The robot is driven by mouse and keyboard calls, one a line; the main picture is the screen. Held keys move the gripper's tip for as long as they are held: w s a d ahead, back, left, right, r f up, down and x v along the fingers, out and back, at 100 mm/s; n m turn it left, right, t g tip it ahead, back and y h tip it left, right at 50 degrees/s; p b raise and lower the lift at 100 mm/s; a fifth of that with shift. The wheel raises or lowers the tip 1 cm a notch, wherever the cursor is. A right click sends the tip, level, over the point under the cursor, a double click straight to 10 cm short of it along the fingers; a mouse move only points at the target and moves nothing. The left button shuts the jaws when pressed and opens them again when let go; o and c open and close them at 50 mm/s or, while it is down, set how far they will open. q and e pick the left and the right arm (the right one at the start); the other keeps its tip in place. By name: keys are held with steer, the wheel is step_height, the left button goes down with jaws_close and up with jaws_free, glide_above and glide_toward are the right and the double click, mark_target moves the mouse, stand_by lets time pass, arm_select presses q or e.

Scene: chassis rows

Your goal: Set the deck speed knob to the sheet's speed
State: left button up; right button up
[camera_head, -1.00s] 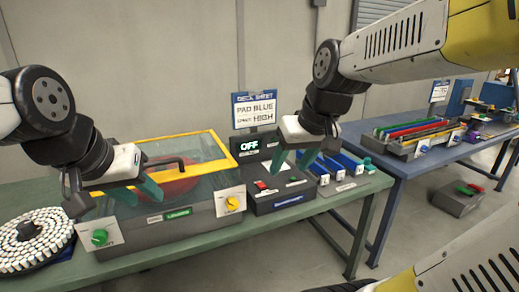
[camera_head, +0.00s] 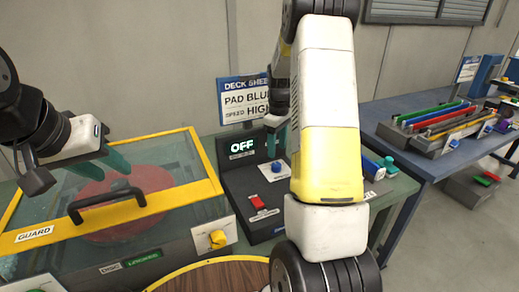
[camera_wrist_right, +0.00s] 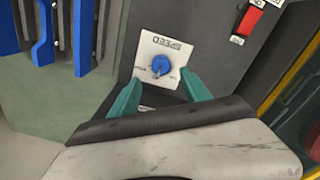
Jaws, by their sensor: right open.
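The deck sheet (camera_head: 244,99) reads PAD BLUE and SPEED HIGH, partly covered by my right arm. The blue speed knob (camera_head: 277,168) is on the dark control panel (camera_head: 236,185). In the right wrist view, the knob (camera_wrist_right: 161,65) sits on a white SPEED plate (camera_wrist_right: 152,45), its white pointer mark too small to read reliably. My right gripper (camera_wrist_right: 161,93) is open and empty, its green fingertips on either side of the plate's lower part, with the knob just ahead. My left gripper (camera_head: 115,165) appears open and empty above the guarded deck.
The deck's clear guard has a yellow frame (camera_head: 150,210) and black handle (camera_head: 107,203). A yellow knob (camera_head: 217,239) is on its front. A red switch (camera_head: 257,201) is beside the speed plate. Blue parts (camera_head: 374,168) stand right of the panel.

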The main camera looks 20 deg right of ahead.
mark_target(276, 164)
step_height(276, 164, down, 7)
steer(key=shift+f, duration=0.1)
steer(key=shift+s, duration=0.1)
steer(key=shift+c, duration=0.3)
jaws_close()
steer(key=shift+m, duration=0.4)
steer(key=m, duration=0.5)
steer(key=shift+m, duration=0.3)
steer(key=m, duration=0.5)
steer(key=shift+m, duration=0.4)
